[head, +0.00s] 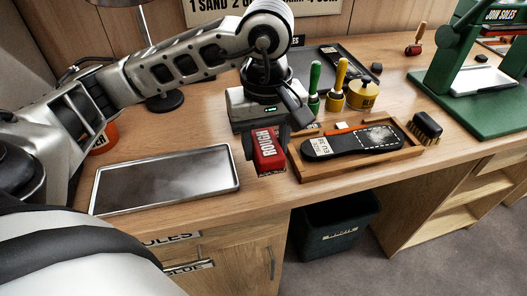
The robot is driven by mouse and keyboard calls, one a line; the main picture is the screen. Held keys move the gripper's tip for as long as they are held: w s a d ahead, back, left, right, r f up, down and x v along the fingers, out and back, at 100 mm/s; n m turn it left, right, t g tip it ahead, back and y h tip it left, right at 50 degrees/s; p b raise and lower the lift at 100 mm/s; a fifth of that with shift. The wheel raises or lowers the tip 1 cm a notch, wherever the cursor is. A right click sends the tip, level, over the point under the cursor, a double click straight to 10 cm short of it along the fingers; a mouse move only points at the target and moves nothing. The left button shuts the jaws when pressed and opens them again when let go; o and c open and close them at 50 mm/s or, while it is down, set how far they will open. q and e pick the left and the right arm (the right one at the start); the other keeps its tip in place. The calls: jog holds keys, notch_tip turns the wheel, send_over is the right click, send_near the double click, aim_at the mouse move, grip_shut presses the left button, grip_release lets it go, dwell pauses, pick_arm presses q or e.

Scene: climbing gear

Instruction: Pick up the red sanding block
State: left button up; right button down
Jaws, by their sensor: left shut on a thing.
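The red sanding block (268,160), with white "ROUGH" lettering on its face, is in the head view near the front edge of the bench. My left gripper (265,143) points down and is shut on the block, with its fingers at the block's sides. The block's underside is hidden, and I cannot tell whether it touches the bench. It is just left of a wooden tray (306,177) and right of a metal tray. My right gripper is not in view.
The empty metal tray (165,181) lies at the left. The wooden tray holds a black sole (349,143). Green-handled (315,77) and yellow-handled (340,73) tools stand behind. A brush (426,127) and a green press (447,100) are to the right. A dark bin (335,226) stands below the bench.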

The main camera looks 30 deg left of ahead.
pick_arm(q)
jog(key=d+r, duration=0.1)
jog(key=s+d+r, duration=0.1)
jog(key=r, duration=0.1)
jog(key=s+d+r, duration=0.1)
jog(key=shift+s+r, duration=0.25)
jog(key=shift+r, duration=0.05)
jog(key=s+d+r, duration=0.3)
jog(key=s+d, duration=0.2)
jog(key=d, duration=0.1)
jog(key=shift+s, duration=0.4)
jog(key=shift+a, duration=0.1)
